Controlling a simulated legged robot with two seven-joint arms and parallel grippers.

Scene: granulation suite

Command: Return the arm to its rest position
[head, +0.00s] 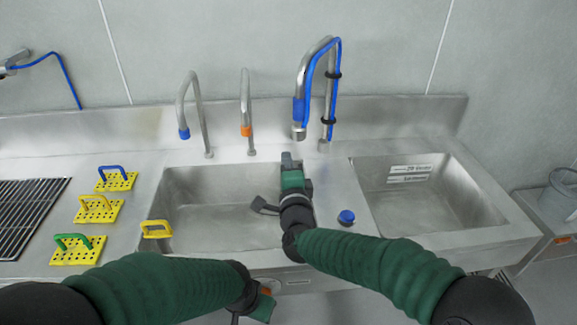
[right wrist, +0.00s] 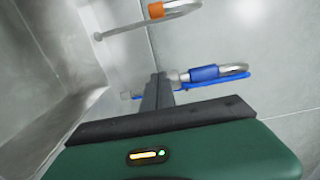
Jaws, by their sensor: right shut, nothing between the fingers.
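My right arm reaches in from the lower right in the head view. Its gripper (head: 288,158) is over the back right part of the left sink basin, pointing toward the back wall. In the right wrist view its dark fingers (right wrist: 158,92) are together with nothing between them. My left arm comes in from the lower left. Its gripper (head: 258,307) is low at the front of the counter, mostly hidden by the arm, so its jaws cannot be made out.
The left basin (head: 210,215) and right basin (head: 425,205) look empty. Behind stand a blue-tipped tap (head: 194,105), an orange-tipped tap (head: 246,105) and a blue-hosed tap (head: 312,75). A blue cap (head: 346,217) sits between basins. Yellow perforated plates (head: 98,210) lie left.

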